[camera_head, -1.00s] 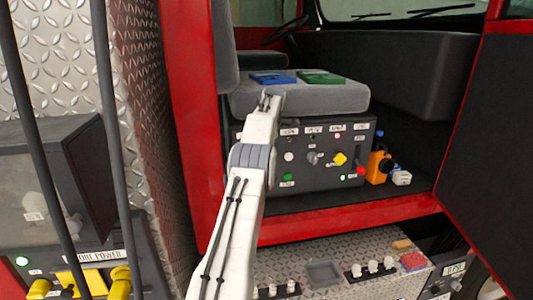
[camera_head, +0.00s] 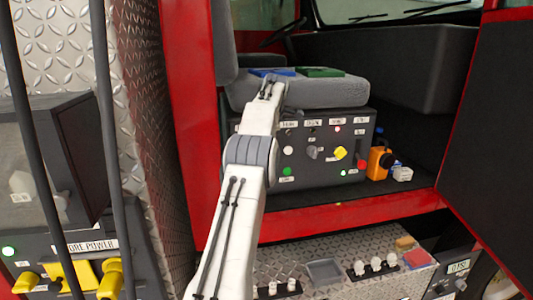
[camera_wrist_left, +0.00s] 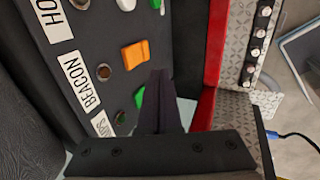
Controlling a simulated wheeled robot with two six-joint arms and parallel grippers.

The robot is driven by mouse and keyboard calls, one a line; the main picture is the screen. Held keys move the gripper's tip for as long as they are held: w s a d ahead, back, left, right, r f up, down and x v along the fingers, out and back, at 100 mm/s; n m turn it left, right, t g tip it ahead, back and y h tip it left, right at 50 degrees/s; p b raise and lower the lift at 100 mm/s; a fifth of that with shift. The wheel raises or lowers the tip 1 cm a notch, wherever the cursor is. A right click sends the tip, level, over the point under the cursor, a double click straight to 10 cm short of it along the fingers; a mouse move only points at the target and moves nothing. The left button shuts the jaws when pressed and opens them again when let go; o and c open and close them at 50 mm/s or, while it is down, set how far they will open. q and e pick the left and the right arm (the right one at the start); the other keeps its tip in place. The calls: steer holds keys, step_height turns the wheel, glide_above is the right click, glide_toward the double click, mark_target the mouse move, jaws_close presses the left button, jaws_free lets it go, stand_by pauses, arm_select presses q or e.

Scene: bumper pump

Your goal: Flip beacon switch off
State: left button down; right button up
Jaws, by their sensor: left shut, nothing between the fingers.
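In the left wrist view, a dark panel carries a row labelled BEACON (camera_wrist_left: 84,82). That row has a round metal-rimmed indicator (camera_wrist_left: 103,72) and an orange rocker, the beacon switch (camera_wrist_left: 135,55). A green rocker (camera_wrist_left: 139,97) sits in the neighbouring row, partly behind my fingers. My left gripper (camera_wrist_left: 160,78) is shut and empty, its tips close beside the orange rocker and overlapping the green one in the picture. Contact cannot be told. In the head view my left gripper (camera_head: 271,84) is up by the seat edge. My right gripper is not in view.
In the head view a grey control panel (camera_head: 325,165) with coloured knobs sits under the grey seat (camera_head: 330,90). An orange device (camera_head: 378,163) stands to its right. A tread-plate ledge (camera_head: 330,247) with small knobs lies below. The red door frame (camera_head: 185,110) stands close left.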

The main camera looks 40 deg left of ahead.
arm_select(q)
step_height(320, 180, up, 10)
steer(key=d+p, duration=0.1)
steer(key=p, duration=0.3)
steer(key=shift+s+d+f+p, duration=0.15)
steer(key=shift+s+p, duration=0.15)
steer(key=shift+s, duration=0.15)
